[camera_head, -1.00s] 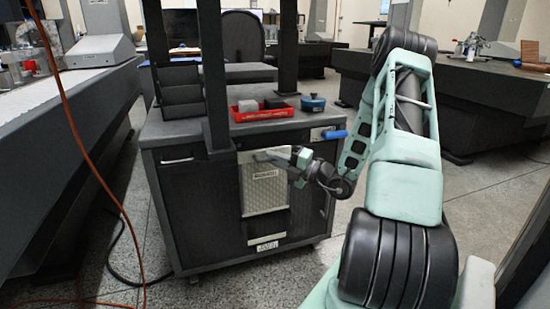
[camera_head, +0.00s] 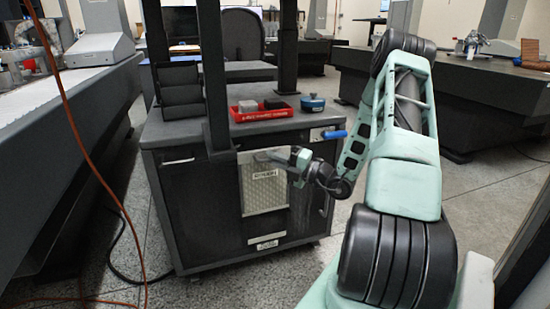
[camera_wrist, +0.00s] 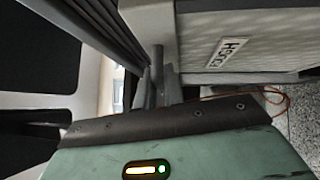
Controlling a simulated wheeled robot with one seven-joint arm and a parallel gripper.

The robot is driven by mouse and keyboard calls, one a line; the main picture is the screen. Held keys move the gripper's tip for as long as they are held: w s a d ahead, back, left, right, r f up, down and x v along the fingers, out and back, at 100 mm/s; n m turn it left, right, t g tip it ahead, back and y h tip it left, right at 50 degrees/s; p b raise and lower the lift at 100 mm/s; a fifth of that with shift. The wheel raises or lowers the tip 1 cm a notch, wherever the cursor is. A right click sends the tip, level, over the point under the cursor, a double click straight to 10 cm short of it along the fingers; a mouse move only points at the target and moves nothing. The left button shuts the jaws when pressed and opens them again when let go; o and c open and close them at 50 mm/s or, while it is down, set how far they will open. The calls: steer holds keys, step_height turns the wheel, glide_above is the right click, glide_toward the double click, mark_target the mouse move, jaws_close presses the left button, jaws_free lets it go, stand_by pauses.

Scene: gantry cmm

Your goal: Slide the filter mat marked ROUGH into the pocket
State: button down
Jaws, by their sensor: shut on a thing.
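The filter mat (camera_head: 265,192) is a pale, patterned upright panel at the front of the dark cart. Its white label (camera_wrist: 227,52) shows upside down in the wrist view and reads ROUGH. My gripper (camera_head: 283,160) is shut on the mat near its top; in the wrist view its fingers (camera_wrist: 157,85) are close together at the mat's edge, and the contact is partly hidden. The pocket (camera_head: 264,227) appears as a dark area on the cart front below the mat, with a small white label under it. Whether the mat's lower edge is inside the pocket, I cannot tell.
The cart top (camera_head: 190,133) holds a red tray (camera_head: 262,114) with small blocks, a blue round object (camera_head: 313,103) and a black rack (camera_head: 181,85). A blue handle (camera_head: 334,134) sticks out at the right corner. An orange cable (camera_head: 75,130) hangs at the left.

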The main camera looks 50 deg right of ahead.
mark_target(275, 170)
steer(key=shift+f, duration=0.75)
steer(key=shift+f+b, duration=0.35)
steer(key=shift+f, duration=0.15)
steer(key=shift+a+p, duration=0.1)
steer(key=shift+p, duration=1.7)
stand_by(0.5)
steer(key=shift+f, duration=0.55)
steer(key=shift+p, duration=0.7)
steer(key=shift+f, duration=0.15)
